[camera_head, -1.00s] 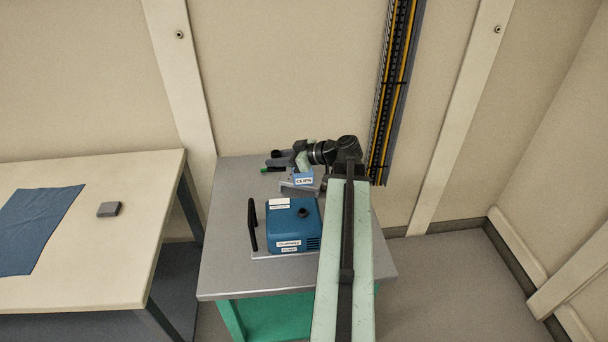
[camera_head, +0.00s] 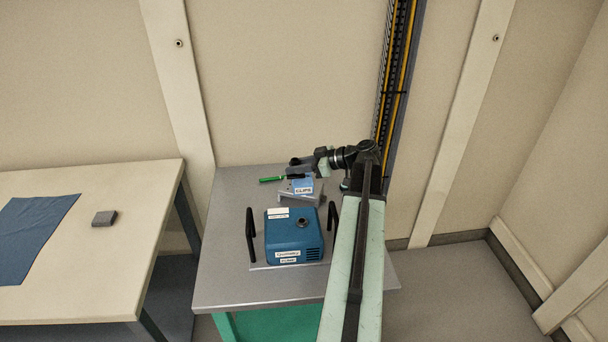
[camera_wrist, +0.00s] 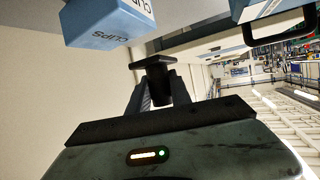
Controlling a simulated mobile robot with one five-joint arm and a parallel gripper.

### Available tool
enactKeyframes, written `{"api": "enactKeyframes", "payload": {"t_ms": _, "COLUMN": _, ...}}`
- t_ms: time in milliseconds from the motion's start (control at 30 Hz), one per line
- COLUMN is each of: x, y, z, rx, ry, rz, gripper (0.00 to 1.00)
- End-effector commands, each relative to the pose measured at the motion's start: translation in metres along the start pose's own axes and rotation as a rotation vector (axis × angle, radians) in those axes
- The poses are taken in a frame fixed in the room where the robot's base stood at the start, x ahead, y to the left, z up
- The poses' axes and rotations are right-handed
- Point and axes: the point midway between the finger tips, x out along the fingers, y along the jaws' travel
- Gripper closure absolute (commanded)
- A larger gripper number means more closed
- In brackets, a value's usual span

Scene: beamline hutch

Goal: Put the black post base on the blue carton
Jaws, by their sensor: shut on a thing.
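The blue carton (camera_head: 302,187), labelled CLIPS, sits on a grey metal stand (camera_head: 300,198) towards the back of the table. It also shows at the upper left of the wrist view (camera_wrist: 105,22). My gripper (camera_head: 308,162) reaches in from the right, just behind the carton in the head view. In the wrist view its fingers (camera_wrist: 153,88) are shut on the black post base (camera_wrist: 153,64), which has a wide flat end. The post base is held clear of the carton, beside it. In the head view it is small and hard to make out.
A blue pump box (camera_head: 292,238) with black handles stands in front of the stand. A green-handled tool (camera_head: 271,179) lies left of the carton. The grey table (camera_head: 225,265) is clear at its left. Cable trunking (camera_head: 393,90) runs up the wall behind my arm.

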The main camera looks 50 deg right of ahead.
Motion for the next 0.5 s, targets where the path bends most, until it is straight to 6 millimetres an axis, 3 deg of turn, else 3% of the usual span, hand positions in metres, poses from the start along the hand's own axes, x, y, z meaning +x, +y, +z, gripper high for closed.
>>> {"api": "enactKeyframes", "payload": {"t_ms": 67, "x": -0.008, "y": 0.014, "z": 0.005, "rx": 0.001, "ry": 0.0, "rz": 0.002, "gripper": 1.0}}
{"api": "enactKeyframes", "payload": {"t_ms": 233, "x": -0.015, "y": 0.02, "z": 0.009, "rx": 0.001, "ry": 0.0, "rz": 0.0, "gripper": 1.0}}
{"api": "enactKeyframes", "payload": {"t_ms": 367, "x": -0.014, "y": 0.019, "z": 0.013, "rx": 0.001, "ry": 0.0, "rz": 0.001, "gripper": 1.0}}
{"api": "enactKeyframes", "payload": {"t_ms": 500, "x": -0.005, "y": 0.019, "z": 0.034, "rx": 0.001, "ry": 0.0, "rz": 0.001, "gripper": 1.0}}
